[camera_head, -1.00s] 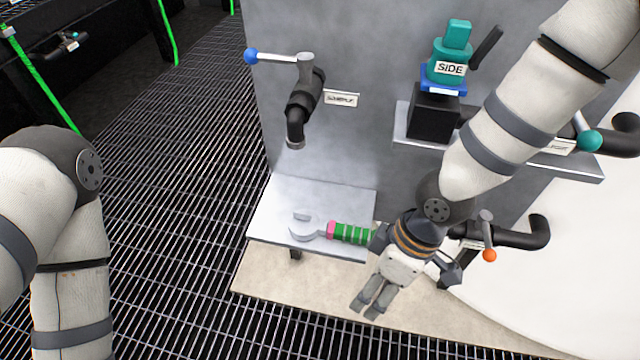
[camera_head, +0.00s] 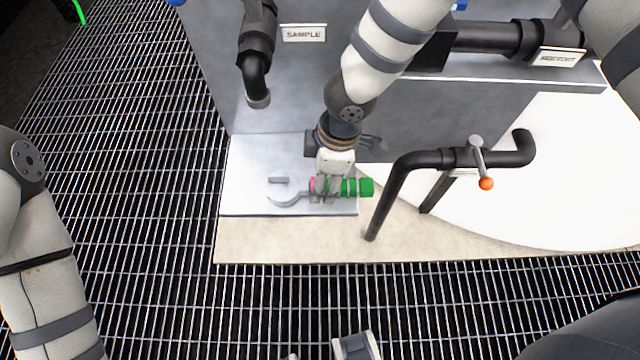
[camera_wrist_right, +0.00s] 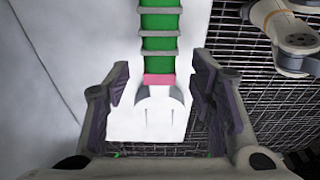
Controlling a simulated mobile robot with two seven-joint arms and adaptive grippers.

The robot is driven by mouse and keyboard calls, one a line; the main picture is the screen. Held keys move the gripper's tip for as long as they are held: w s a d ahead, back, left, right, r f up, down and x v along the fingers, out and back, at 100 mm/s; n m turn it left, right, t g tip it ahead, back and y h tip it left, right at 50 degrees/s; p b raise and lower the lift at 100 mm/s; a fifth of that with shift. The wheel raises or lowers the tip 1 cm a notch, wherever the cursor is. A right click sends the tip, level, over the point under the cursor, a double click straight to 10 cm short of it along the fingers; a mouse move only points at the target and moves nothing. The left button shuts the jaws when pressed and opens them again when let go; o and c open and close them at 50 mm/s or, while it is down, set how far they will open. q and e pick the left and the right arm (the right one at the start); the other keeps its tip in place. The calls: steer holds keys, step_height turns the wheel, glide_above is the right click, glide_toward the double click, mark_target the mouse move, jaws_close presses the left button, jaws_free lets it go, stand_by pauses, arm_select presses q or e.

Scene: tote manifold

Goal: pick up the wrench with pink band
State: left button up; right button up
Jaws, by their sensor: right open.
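The wrench with the pink band (camera_head: 285,191) lies flat on a grey shelf (camera_head: 250,155) below the sample outlet. Its open jaw points left, and its green ringed handle points right. My right gripper (camera_head: 324,195) is over the wrench, pointing down around the pink-band end of the handle. In the right wrist view, the open fingers (camera_wrist_right: 160,110) stand either side of the wrench head and pink band (camera_wrist_right: 159,80), with gaps on both sides. A pale part at the bottom edge (camera_head: 352,347) seems to be my left gripper, mostly cut off; its opening cannot be told.
A black sample pipe (camera_head: 255,75) hangs behind the shelf to the left. A black pipe with an orange-tipped valve handle (camera_head: 486,183) stands right of the shelf. The grey panel (camera_head: 300,90) rises behind. Open grating floor (camera_head: 150,170) lies left and in front.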

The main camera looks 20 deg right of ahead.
step_height(320, 180, down, 2)
steer(key=shift+w+a, duration=0.1)
steer(key=shift+a, duration=0.05)
jaws_close()
steer(key=shift+r, duration=0.1)
